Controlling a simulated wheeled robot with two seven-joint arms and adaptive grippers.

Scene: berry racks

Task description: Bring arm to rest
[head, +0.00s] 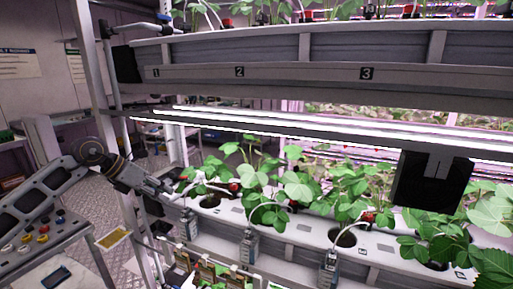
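My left arm comes in from the left edge, its grey links running to a dark wrist. My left gripper (176,191) points right and slightly down, near the left end of the lower planting trough (295,237). Its fingers are small and lie against the rack behind, so I cannot tell whether they are open or shut. I see nothing clearly held in it. Strawberry plants with a red berry (234,187) grow just right of the gripper. My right arm and gripper are not in view.
An upper shelf (330,75) marked 1, 2, 3 and a light bar (330,135) hang above the plants. A black box (432,180) hangs at the right. A rack post (97,90) stands behind my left arm. Floor (100,205) shows beyond it.

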